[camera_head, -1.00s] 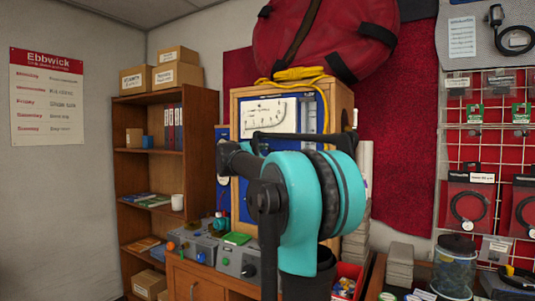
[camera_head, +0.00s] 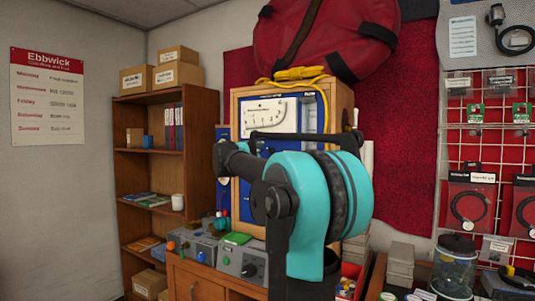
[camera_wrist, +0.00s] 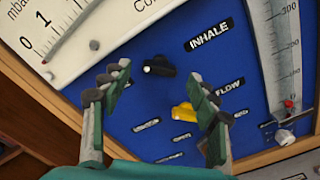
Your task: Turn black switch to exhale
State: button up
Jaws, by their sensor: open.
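The black switch (camera_wrist: 160,66) sits on the blue panel (camera_wrist: 140,105) in the wrist view. It lies roughly sideways in the picture, with a pale mark at its left end. The "INHALE" label (camera_wrist: 209,35) is up and right of it; I see no readable "exhale" label. My gripper (camera_wrist: 158,78) is open, one finger on either side of the switch in the picture. I see no clear contact, and the depth gap is hard to judge. In the head view, my arm covers the switch and gripper; part of the blue panel (camera_head: 310,112) shows.
A yellow switch (camera_wrist: 183,112) is just below the black one, near my right finger. A white gauge (camera_wrist: 75,30) and a clear flow tube (camera_wrist: 272,50) flank the switches. The wooden case (camera_head: 343,98) frames the panel. Grey boxes (camera_head: 235,258) stand on the bench below.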

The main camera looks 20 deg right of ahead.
jog(key=v, duration=1)
jog(key=shift+s+a, duration=0.1)
jog(key=shift+s, duration=0.05)
jog(key=s+f+m+g+y, duration=0.2)
jog(key=s+f+m, duration=0.15)
jog(key=f, duration=0.75)
jog(key=s+f+m+g+y, duration=0.1)
jog(key=s+f+m+y, duration=0.3)
jog(key=f, duration=0.7)
jog(key=s+f+m+g, duration=0.2)
jog(key=s+f, duration=0.3)
jog(key=f, duration=0.7)
jog(key=s+a+f+m+g+y, duration=0.1)
jog(key=s+a+f+m+y, duration=0.2)
jog(key=s+f, duration=0.6)
jog(key=s+a+f+m+y, duration=0.4)
jog(key=s+a+f, duration=0.4)
jog(key=f, duration=0.5)
jog(key=shift+s+f+g+y, duration=0.15)
jog(key=shift+s+g+y, duration=0.3)
jog(key=shift+y, duration=0.15)
